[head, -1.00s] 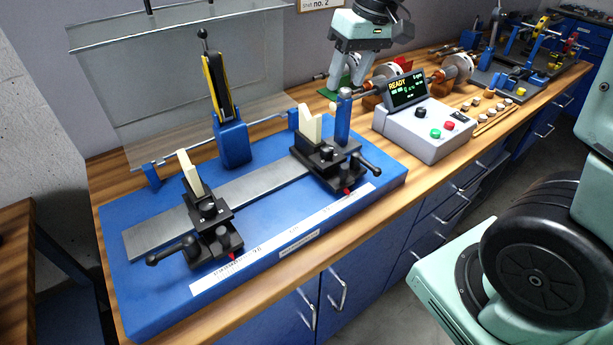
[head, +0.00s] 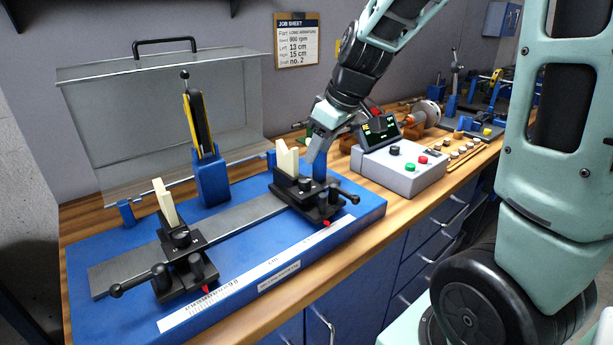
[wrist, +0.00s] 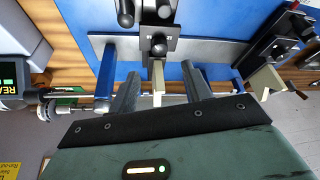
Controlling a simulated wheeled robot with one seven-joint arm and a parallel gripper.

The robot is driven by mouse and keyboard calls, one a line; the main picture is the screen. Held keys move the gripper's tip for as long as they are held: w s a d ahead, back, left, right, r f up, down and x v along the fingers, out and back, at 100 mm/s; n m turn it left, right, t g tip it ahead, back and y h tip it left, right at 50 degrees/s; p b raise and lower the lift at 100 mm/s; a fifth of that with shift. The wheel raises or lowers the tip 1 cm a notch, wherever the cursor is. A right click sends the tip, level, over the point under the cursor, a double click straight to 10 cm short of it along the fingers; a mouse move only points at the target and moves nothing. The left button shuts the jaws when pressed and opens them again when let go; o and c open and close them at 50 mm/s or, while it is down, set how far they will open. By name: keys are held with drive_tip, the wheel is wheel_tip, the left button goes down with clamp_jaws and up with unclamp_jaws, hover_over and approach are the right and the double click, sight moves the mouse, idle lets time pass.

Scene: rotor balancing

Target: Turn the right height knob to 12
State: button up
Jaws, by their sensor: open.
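The right support (head: 303,196) is a black carriage on the grey rail, with an upright cream block (head: 287,158). A small round black knob (head: 306,184) shows on its top, and a knob (wrist: 158,45) shows above the cream block (wrist: 158,78) in the wrist view. I cannot read a height value. My gripper (head: 314,152) hangs just behind and right of the cream block, close to the blue post (head: 320,165). In the wrist view my gripper (wrist: 160,88) is open, its fingers on either side of the cream block, and no contact is visible.
The left support (head: 184,258) stands at the rail's other end. A grey control box (head: 400,172) with a display stands right of the blue base (head: 250,270). A clear guard panel (head: 165,110) is behind. A job sheet (head: 297,42) hangs on the wall.

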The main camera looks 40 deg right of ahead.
sight(305, 179)
drive_tip(key=x, duration=0.8)
drive_tip(key=shift+w+f, duration=0.1)
drive_tip(key=shift+f, duration=0.2)
drive_tip(key=c, duration=1)
